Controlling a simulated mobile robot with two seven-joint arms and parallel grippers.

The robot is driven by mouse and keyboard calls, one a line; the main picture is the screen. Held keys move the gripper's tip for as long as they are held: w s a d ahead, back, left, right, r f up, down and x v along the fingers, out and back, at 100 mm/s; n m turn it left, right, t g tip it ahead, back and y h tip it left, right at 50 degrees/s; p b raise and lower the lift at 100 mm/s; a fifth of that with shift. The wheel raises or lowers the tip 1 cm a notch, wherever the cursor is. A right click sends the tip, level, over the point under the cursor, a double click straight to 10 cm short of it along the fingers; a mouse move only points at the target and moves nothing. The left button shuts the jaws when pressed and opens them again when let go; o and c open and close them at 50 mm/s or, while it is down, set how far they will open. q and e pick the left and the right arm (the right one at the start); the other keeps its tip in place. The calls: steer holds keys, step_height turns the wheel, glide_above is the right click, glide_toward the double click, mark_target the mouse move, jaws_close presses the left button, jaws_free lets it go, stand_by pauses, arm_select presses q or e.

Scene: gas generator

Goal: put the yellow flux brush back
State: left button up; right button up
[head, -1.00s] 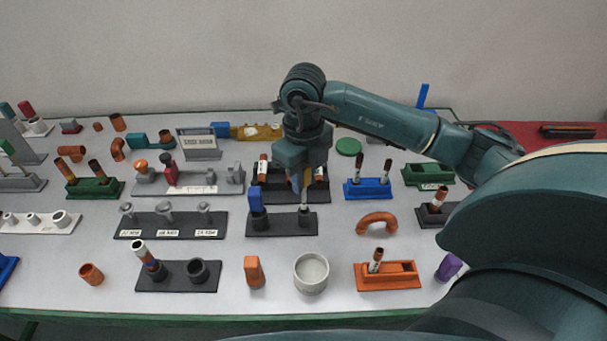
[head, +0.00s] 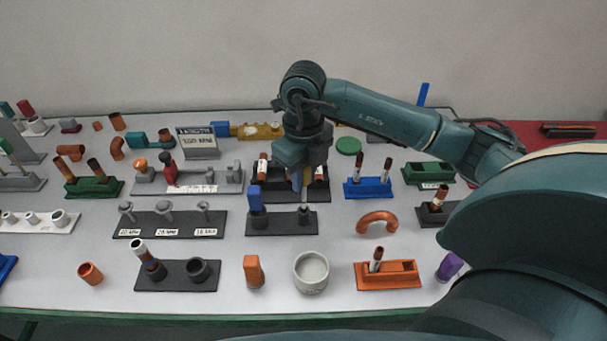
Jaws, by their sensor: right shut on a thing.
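My right gripper (head: 299,178) points down over the black two-place stand (head: 281,228) in the middle of the table. It is shut on the yellow flux brush (head: 296,180), which shows only as a small yellowish patch between the fingers. A grey part shows below the fingers over the right place of the stand; I cannot tell whether it is the brush's lower end or part of the stand. A blue brush (head: 255,199) stands upright in the left place. My left gripper is not in view.
A black rack (head: 262,193) with dark-and-orange tubes stands close behind the gripper. A blue stand (head: 367,190) is to the right, with a copper elbow (head: 376,221) nearer. A white cup (head: 311,271) stands in front, with bare table between.

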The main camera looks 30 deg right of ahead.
mark_target(303, 200)
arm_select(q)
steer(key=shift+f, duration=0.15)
arm_select(e)
steer(key=shift+f, duration=0.15)
